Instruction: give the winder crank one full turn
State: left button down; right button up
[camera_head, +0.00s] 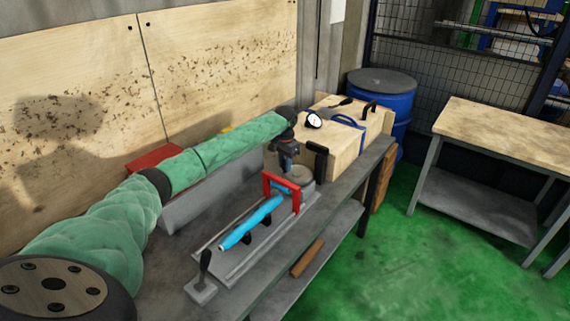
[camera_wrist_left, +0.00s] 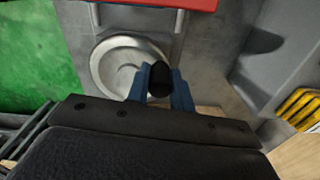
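My left arm reaches in from the left, and its gripper (camera_head: 287,161) is over the winder at the far end of the grey bench. In the left wrist view the blue fingers (camera_wrist_left: 161,88) stand on both sides of a black knob (camera_wrist_left: 159,76), apparently the crank's, and look closed on it. A round pale metal disc (camera_wrist_left: 113,66) lies below and beside the knob; it also shows in the head view (camera_head: 301,178). The crank arm under the knob is hidden. A red frame (camera_head: 269,181) stands on the near side. My right gripper is out of view.
A blue roll (camera_head: 250,224) lies on the grey base just nearer than the red frame. A wooden box (camera_head: 345,150) and a dial gauge (camera_head: 313,120) are behind.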

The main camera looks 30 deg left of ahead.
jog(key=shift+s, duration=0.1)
pick_arm(q)
jog(key=shift+w+a+m, duration=0.1)
jog(key=shift+w+m, duration=0.15)
jog(key=shift+m, duration=0.35)
jog(key=shift+w+m, duration=0.25)
jog(key=shift+m, duration=0.35)
jog(key=shift+w+a+m+p, duration=0.1)
jog(key=shift+w+m+p, duration=0.25)
jog(key=shift+m, duration=0.35)
jog(key=shift+w+m, duration=0.2)
jog(key=shift+m, duration=0.4)
jog(key=shift+w+m, duration=0.25)
jog(key=shift+m, duration=0.35)
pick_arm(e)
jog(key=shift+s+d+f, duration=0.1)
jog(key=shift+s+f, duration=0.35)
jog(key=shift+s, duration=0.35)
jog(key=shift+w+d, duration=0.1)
